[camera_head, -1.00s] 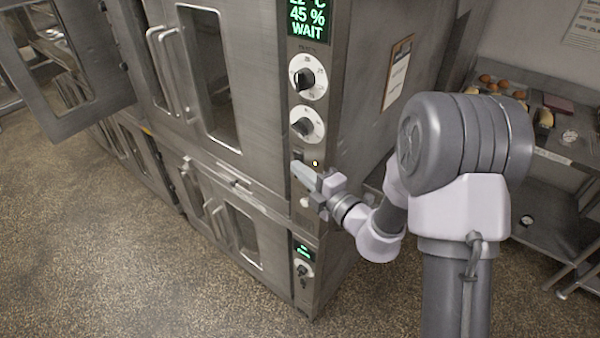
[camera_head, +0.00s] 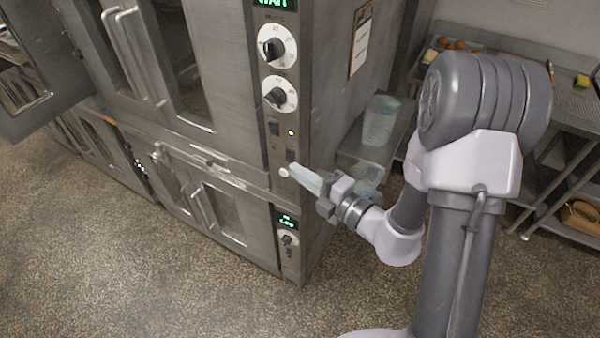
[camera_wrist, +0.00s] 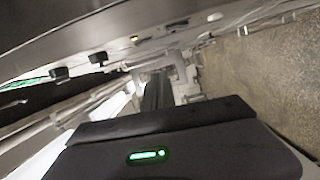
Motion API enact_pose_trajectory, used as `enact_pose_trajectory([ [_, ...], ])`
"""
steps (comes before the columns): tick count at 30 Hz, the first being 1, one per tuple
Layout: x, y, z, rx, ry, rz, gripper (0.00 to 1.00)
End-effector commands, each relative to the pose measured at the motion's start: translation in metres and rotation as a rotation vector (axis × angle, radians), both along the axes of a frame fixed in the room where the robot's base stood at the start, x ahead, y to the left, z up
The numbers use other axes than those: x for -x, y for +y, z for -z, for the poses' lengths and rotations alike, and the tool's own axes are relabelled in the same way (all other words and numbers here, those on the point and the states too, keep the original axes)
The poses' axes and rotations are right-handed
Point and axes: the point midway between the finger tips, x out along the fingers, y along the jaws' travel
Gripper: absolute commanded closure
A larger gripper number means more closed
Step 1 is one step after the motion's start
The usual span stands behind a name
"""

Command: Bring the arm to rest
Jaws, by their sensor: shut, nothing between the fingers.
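My gripper (camera_head: 300,174) is shut and empty, with its pale fingers pointing left at the control panel (camera_head: 265,112) of the steel cabinet. Its tips look close to a white round button (camera_head: 284,172) and the lower dark switch (camera_head: 291,156); I cannot tell whether they touch. My arm stretches from the right, bent low in front of the cabinet. The wrist view shows my gripper (camera_wrist: 157,92) alongside the panel, with dark knobs or switches (camera_wrist: 60,73) to its left.
The steel cabinet has two dials (camera_head: 279,93), a lit yellow lamp (camera_head: 291,132) and a lower display (camera_head: 287,222). An open cabinet door (camera_head: 40,75) hangs at far left. A clear container (camera_head: 380,120) stands on a side shelf behind my arm. Speckled floor (camera_head: 150,270) in front is clear.

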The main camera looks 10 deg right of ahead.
Motion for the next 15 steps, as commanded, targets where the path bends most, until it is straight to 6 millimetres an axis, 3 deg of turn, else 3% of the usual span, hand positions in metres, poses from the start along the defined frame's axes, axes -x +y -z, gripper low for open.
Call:
enact_pose_trajectory([
  [11,0.003,0.007,-0.004,0.027,-0.024,-0.032,1.0],
  [14,0.032,0.048,-0.023,0.209,-0.192,-0.235,1.0],
  [15,0.058,0.072,-0.031,0.346,-0.324,-0.378,1.0],
])
